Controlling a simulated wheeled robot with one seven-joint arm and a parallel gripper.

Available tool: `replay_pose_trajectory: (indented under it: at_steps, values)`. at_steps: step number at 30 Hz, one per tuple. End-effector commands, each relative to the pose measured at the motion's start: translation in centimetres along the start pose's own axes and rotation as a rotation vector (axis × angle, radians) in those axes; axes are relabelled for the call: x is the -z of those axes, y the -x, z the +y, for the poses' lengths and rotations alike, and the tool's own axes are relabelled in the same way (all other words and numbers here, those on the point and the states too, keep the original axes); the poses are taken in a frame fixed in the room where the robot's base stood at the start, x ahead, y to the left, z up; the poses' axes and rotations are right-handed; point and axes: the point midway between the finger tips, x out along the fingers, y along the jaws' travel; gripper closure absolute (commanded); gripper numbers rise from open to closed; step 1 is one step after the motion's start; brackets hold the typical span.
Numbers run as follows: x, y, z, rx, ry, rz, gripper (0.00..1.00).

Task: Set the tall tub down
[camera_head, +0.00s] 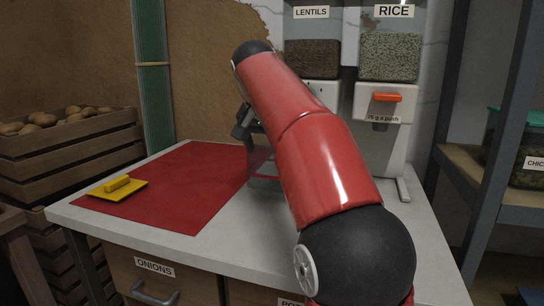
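My red arm reaches across the worktop and hides much of the middle of the view. My gripper (243,127) is a dark shape at the arm's far end, above the back right part of the red mat (160,190). Its fingers are mostly hidden, so I cannot tell whether they are open or shut. A faint, see-through greyish shape (257,160) shows just below the gripper, beside the arm. It may be the tall tub, but its outline is too unclear to be sure. I cannot tell whether it touches the mat.
A yellow block-handled tool (118,186) lies on the mat's left. Lentil (312,58) and rice (390,56) dispensers stand at the back right. A potato crate (75,140) stands left of the worktop (240,255); shelves (500,190) stand right. The mat's front middle is clear.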

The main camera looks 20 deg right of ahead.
Motion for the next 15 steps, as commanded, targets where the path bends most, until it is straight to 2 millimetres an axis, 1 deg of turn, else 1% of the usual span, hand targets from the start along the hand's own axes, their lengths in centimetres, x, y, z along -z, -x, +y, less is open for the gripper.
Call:
replay_pose_trajectory:
  at_steps: [1,3,6,15]
  values:
    - [-0.6,-0.9,0.0,-0.001,0.001,-0.002,0.44]
    - [-1.2,-1.8,0.1,-0.001,0.001,-0.001,0.44]
    - [-1.6,-2.6,0.0,0.000,0.001,0.000,0.44]
    - [-1.7,-2.7,0.0,0.000,0.000,0.000,0.44]
